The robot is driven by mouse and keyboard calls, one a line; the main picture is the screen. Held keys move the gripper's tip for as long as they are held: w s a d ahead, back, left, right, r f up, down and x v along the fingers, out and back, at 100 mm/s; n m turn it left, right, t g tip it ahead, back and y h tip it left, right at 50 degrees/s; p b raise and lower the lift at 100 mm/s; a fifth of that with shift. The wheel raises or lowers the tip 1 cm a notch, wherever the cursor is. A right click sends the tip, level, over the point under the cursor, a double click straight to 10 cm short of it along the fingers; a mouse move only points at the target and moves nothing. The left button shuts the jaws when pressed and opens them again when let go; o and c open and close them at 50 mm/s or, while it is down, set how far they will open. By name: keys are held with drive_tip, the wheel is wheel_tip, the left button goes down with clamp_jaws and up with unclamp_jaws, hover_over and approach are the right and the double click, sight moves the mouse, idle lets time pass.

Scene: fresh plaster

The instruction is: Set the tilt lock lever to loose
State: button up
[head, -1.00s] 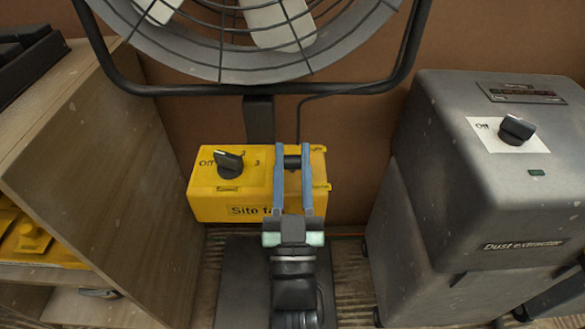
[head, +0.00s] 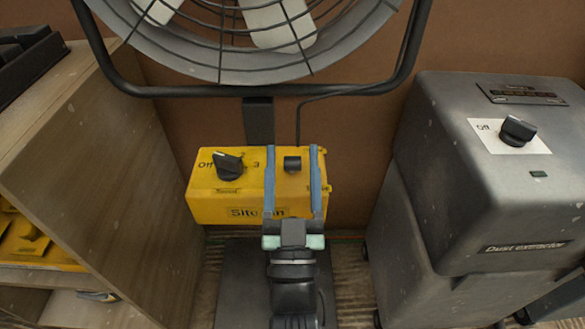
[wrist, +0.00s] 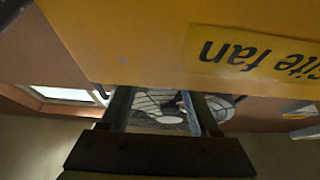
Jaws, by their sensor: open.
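The yellow site fan box (head: 232,203) stands below the fan in the head view. A small black lever or knob (head: 292,163) sits on the right part of its top. I take it for the tilt lock lever, but no loose or lock marking is readable. My gripper (head: 293,152) is open, its two blue fingers reaching over the box with one on each side of the black piece, with gaps visible. In the wrist view, my gripper (wrist: 157,95) shows open fingers beside the yellow box (wrist: 130,45); the lever is not visible there.
A black speed dial (head: 229,166) sits on the box's left top. The caged fan (head: 250,65) hangs above within a black tube frame. A grey dust extractor (head: 485,195) stands at right, a wooden shelf (head: 95,170) at left. A cable runs behind the box.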

drive_tip(key=p+v, duration=0.2)
drive_tip(key=v, duration=1.1)
drive_tip(key=shift+p, duration=0.3)
drive_tip(key=shift+w, duration=0.1)
